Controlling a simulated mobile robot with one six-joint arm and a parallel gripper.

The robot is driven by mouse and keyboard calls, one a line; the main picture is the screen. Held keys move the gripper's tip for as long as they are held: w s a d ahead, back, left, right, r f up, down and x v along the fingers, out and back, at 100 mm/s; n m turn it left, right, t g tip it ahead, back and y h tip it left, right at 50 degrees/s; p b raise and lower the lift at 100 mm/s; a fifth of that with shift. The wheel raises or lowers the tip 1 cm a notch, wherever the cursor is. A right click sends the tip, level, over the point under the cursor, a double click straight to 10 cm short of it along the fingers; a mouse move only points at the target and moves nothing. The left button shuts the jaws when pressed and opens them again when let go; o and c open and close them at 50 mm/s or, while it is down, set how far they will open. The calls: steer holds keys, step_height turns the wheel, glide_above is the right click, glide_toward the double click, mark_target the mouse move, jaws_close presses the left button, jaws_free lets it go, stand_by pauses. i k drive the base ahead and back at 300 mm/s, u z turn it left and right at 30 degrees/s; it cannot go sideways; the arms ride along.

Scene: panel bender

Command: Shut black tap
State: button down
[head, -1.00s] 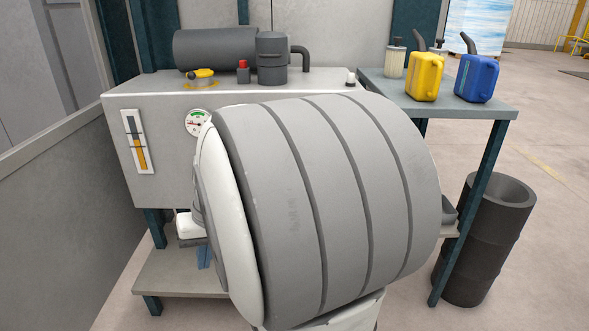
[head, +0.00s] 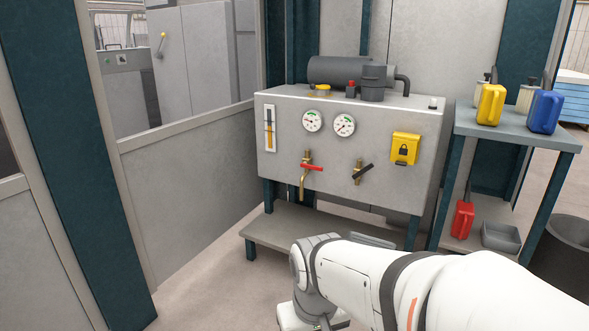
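The black tap (head: 362,171) is on the front of the grey tank cabinet (head: 283,170), right of centre. It has a brass body, and its black lever is tilted, with its right end higher. Left of it is a tap with a red lever (head: 311,168) lying nearly level and a brass spout pointing down. My arm reaches in from the lower right and bends down at the bottom middle, in front of and below the cabinet. My gripper's fingers do not show; the arm's end runs out of the bottom of the picture. Nothing of mine touches the black tap.
Two round gauges (head: 328,122) and a yellow lock box (head: 404,148) are on the cabinet front. A low shelf (head: 285,228) juts out below. A side table (head: 520,135) with yellow and blue cans stands at right. A panel wall closes the left. The floor left of my arm is clear.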

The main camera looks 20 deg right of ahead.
mark_target(356, 175)
steer(key=z, duration=0.1)
steer(key=i, duration=1.9)
steer(key=z, duration=0.9)
